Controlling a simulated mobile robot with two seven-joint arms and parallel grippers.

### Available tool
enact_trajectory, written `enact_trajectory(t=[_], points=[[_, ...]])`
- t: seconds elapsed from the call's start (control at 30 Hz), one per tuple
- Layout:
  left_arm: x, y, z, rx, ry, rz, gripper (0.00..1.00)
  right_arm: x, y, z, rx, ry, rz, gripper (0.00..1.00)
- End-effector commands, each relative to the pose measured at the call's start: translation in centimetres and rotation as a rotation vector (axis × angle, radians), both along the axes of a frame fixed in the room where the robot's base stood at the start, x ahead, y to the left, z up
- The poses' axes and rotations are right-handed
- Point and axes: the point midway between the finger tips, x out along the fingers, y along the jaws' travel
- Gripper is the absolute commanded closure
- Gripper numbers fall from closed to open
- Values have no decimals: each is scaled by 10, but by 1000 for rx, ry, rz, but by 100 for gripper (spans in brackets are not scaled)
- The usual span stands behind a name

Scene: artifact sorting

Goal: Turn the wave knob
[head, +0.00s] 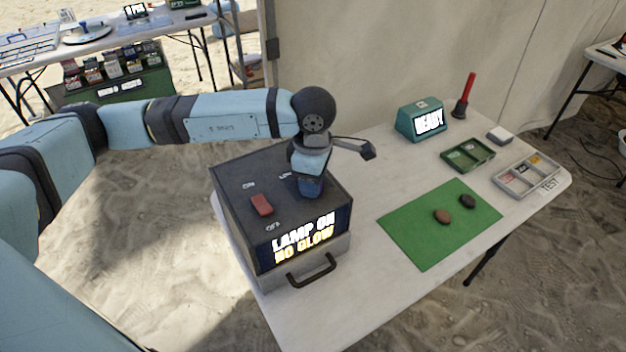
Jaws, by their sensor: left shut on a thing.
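A dark box (240,222) with a silver drawer front stands on the near end of the white table. Its screen (303,238) reads "LAMP ON NO GLOW". A red switch (261,205) sits on its top between "ON" and "OFF" labels. My left arm reaches in from the left, and my left gripper (311,190) points down at the right part of the box top. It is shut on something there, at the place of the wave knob. The knob itself is hidden by the gripper. My right gripper is out of view.
A green mat (415,234) holds a brown stone (442,217) and a dark stone (467,201). Behind are a green "READY" device (405,124), a red-handled bell (466,92), a green tray (468,166) and a grey sorting tray (497,178). The table front right of the box is clear.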

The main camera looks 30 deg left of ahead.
Motion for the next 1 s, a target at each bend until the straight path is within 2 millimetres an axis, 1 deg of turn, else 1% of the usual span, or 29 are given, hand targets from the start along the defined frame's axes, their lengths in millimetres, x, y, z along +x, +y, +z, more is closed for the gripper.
enact_trajectory(t=[0.27,0.3,0.4,0.67,0.77,0.87,0.97,1.0], points=[[1,0,2,0,-3,-1,84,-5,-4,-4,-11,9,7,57],[1,0,2,0,-3,-1,56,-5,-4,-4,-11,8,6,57],[1,0,1,0,-3,-1,35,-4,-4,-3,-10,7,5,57],[0,0,1,0,-1,0,35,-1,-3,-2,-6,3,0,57],[1,0,6,-1,-2,0,35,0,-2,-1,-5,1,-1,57],[1,0,20,-1,-4,-1,35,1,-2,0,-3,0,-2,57],[1,0,40,-2,-7,0,35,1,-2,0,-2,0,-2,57],[1,0,50,-1,-5,0,35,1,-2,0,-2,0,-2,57]])
